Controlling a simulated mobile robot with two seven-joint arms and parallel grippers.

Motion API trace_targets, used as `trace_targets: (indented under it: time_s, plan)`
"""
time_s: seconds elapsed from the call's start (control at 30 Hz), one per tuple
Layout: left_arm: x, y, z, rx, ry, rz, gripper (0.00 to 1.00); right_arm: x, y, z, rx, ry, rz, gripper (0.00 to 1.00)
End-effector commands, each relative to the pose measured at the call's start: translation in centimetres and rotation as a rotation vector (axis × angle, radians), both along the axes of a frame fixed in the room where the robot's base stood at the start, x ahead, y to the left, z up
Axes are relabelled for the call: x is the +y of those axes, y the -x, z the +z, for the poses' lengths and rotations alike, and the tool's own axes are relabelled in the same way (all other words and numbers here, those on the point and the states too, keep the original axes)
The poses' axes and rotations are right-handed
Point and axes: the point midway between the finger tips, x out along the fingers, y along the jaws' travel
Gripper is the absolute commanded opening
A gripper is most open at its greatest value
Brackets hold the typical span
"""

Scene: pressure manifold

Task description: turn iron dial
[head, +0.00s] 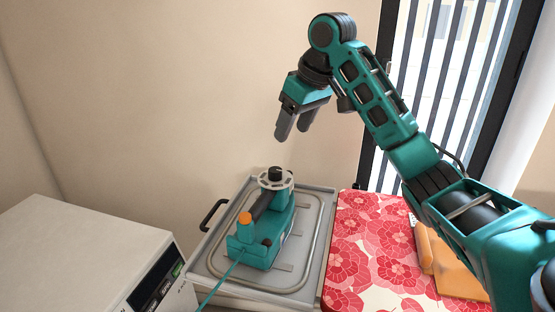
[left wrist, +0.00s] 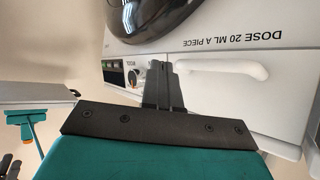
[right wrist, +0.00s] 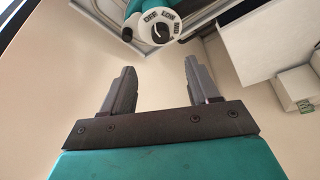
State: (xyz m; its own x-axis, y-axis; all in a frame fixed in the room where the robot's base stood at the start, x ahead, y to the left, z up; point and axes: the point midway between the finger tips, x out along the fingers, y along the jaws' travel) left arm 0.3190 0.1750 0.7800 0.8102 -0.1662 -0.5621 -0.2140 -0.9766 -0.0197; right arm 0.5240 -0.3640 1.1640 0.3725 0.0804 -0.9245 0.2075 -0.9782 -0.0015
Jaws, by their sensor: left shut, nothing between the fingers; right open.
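The teal iron (head: 265,235) stands on a grey tray (head: 208,262) in the head view. Its dial (head: 276,180), a pale disc with a black knob, is at its top. The right wrist view shows the dial (right wrist: 158,28) face on, with OFF and LOW readable and another mark less clear; I cannot tell its setting surely. My right gripper (head: 290,134) is open and empty above the dial, apart from it. In the right wrist view its fingers (right wrist: 159,68) are spread below the dial. My left gripper (left wrist: 163,85) is shut and empty, in front of a white appliance; the head view does not show it.
A white box-shaped appliance (head: 75,255) stands left of the tray. A red floral surface (head: 370,240) with an orange-brown board (head: 455,275) lies to the right. In the left wrist view, a white handle (left wrist: 225,70) is close to my left fingers.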

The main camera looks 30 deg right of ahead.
Motion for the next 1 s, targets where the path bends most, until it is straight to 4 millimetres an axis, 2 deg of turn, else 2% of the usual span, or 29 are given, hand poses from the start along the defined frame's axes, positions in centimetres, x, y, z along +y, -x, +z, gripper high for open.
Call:
trace_targets:
  time_s: [0.17,0.6,0.8,1.0]
  plan:
    - [0.1,0.3,-0.2,0.007,-0.002,0.002,0.00,0.2,-0.6,-1.8,0.005,-0.003,0.001,0.60]
    - [0.3,0.5,-0.5,0.013,-0.004,0.004,0.00,0.9,-3.9,-9.8,0.003,-0.002,0.000,0.60]
    - [0.3,0.5,-0.4,0.014,-0.005,0.004,0.00,1.0,-4.6,-11.5,0.000,-0.001,0.000,0.60]
    - [0.2,0.5,-0.4,0.013,-0.004,0.003,0.00,1.1,-4.8,-11.9,0.000,0.000,0.001,0.60]
